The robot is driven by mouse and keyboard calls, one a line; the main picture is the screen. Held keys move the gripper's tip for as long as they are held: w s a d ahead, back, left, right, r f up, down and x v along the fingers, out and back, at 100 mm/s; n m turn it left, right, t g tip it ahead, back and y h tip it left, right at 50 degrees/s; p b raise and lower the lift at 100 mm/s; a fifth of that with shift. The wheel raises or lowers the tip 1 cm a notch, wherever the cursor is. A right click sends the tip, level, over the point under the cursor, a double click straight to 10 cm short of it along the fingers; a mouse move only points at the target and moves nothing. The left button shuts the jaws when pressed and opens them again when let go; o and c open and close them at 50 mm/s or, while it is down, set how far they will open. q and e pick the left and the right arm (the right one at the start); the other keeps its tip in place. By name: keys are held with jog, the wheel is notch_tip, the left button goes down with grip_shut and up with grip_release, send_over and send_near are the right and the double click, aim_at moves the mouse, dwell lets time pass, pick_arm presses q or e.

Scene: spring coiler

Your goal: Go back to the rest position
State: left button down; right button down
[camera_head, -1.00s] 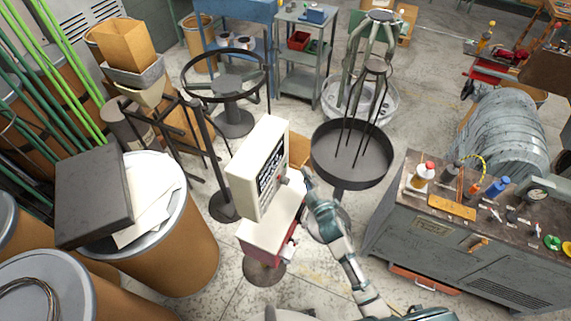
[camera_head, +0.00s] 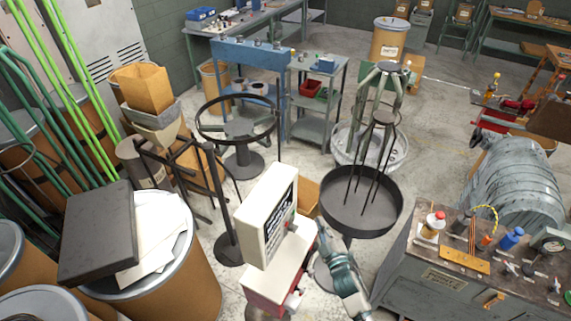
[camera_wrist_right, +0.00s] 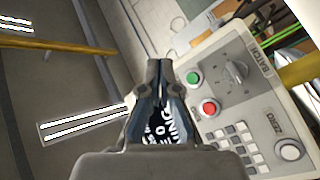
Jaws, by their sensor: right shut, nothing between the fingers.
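My right arm comes in from the bottom of the head view, and its gripper (camera_head: 322,236) is beside the right side of the cream control box (camera_head: 266,215). In the right wrist view the gripper (camera_wrist_right: 160,66) is shut and empty. The box's panel (camera_wrist_right: 240,95) lies past the fingers, with a green button (camera_wrist_right: 193,78), a red button (camera_wrist_right: 209,108), a grey knob (camera_wrist_right: 236,71) and several keys. I cannot tell from these views how far the fingertips are from the panel. My left gripper is not in view.
A round black pan (camera_head: 360,203) stands right of the control box. A grey workbench (camera_head: 425,275) with bottles and tools is at the lower right. Lidded drums (camera_head: 185,275) crowd the left. Some bare floor (camera_head: 440,130) shows at the back right.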

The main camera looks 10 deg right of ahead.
jog(key=shift+d, duration=0.1)
jog(key=s+d+f+m+g+h+b, duration=0.1)
jog(key=s+f+m+g, duration=0.3)
jog(key=f, duration=1)
jog(key=s+d+f+n+g+h+b, duration=0.15)
jog(key=s+f, duration=0.35)
jog(key=f, duration=0.8)
jog(key=s+d+f+m+g+b, duration=0.1)
jog(key=s+f+m+g, duration=0.3)
jog(key=f, duration=1)
jog(key=s+f+m+g+b, duration=0.1)
jog(key=s+f+g, duration=0.1)
jog(key=s+f, duration=0.5)
jog(key=s+d+f+m+g+b, duration=0.1)
jog(key=s+f+g, duration=0.2)
jog(key=s, duration=1.5)
jog(key=s+d+f+m+g+b, duration=0.1)
jog(key=s+f+g, duration=0.2)
jog(key=s+f, duration=0.9)
jog(key=shift+s+h, duration=0.35)
jog(key=shift+s, duration=0.15)
jog(key=shift+d, duration=0.1)
